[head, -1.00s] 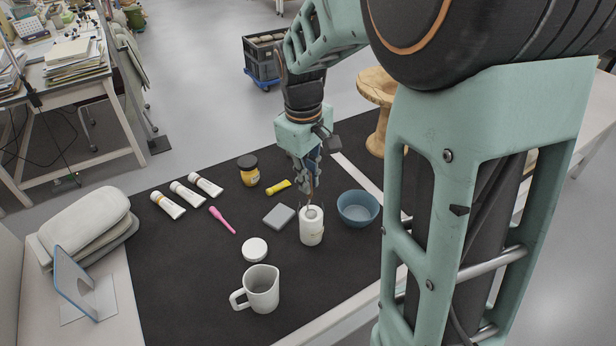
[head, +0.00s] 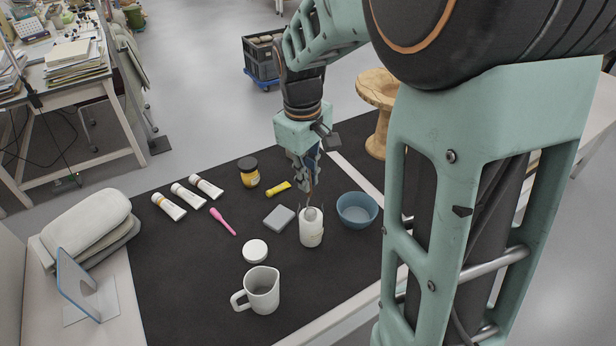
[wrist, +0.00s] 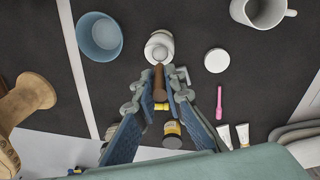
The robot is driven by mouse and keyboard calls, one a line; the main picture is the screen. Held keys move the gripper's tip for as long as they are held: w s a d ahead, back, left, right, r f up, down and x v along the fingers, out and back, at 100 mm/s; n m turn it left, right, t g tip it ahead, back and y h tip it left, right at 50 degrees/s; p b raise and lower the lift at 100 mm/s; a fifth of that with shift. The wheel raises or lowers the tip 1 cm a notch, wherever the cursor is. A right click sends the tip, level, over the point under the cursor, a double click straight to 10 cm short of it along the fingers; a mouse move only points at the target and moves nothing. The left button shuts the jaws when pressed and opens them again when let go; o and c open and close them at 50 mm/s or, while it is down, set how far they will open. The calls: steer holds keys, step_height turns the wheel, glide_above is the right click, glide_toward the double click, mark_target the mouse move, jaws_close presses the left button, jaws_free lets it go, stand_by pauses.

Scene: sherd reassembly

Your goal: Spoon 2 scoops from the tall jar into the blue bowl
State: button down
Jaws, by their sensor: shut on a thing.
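The tall white jar (head: 312,234) stands open on the dark mat, and it also shows in the wrist view (wrist: 154,47). My gripper (head: 309,183) is above the jar, shut on the brown handle of the spoon (wrist: 158,84). The spoon points down and its lower end is at the jar's mouth, hidden inside, so I cannot see what it carries. The blue bowl (head: 357,211) stands right of the jar in the head view and left of it in the wrist view (wrist: 100,37). No contents are visible in the bowl.
A white lid (head: 255,251), a grey block (head: 279,217) and a white pitcher (head: 262,290) are near the jar. Jar and bowl have a small clear gap.

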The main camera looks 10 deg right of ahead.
steer(key=shift+s+a+r+p, duration=0.15)
steer(key=shift+r+p, duration=1.15)
steer(key=shift+r, duration=0.45)
steer(key=shift+s+a+r+p, duration=0.1)
steer(key=shift+r+p, duration=1.15)
steer(key=shift+r, duration=0.5)
steer(key=shift+r+p, duration=1.4)
steer(key=shift+r, duration=0.4)
steer(key=shift+w+a, duration=0.1)
